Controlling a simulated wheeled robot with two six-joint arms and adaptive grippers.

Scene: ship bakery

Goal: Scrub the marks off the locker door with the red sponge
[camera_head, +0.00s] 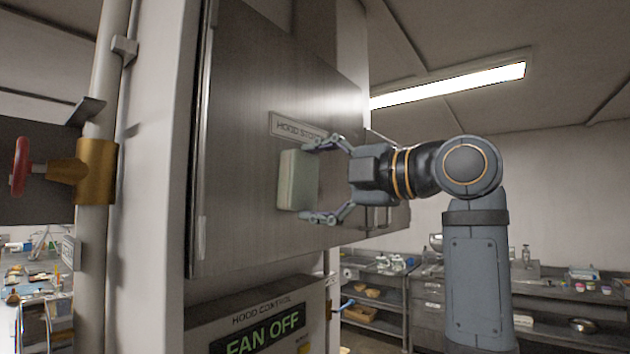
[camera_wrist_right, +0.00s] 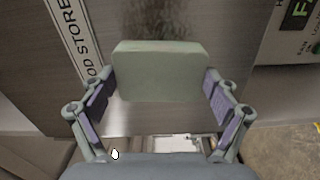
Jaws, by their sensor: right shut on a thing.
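The locker door (camera_head: 255,80) is a brushed metal panel with a "HOOD STORES" label (camera_head: 284,127). My right gripper (camera_head: 318,181) is shut on a pale grey-green block (camera_head: 297,180), which looks like a sponge but not a red one. It holds the block upright at the door, below the label; whether it touches the metal I cannot tell. In the right wrist view the block (camera_wrist_right: 160,72) sits between the fingers, and a dark smudged mark (camera_wrist_right: 158,20) shows on the door just beyond it. My left gripper is not in view.
A "FAN OFF" hood control panel (camera_head: 262,333) is below the door. A pipe (camera_head: 102,120) with a brass valve and red handwheel (camera_head: 20,166) stands at left. Shelves and a counter with small items (camera_head: 583,324) are at the back right.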

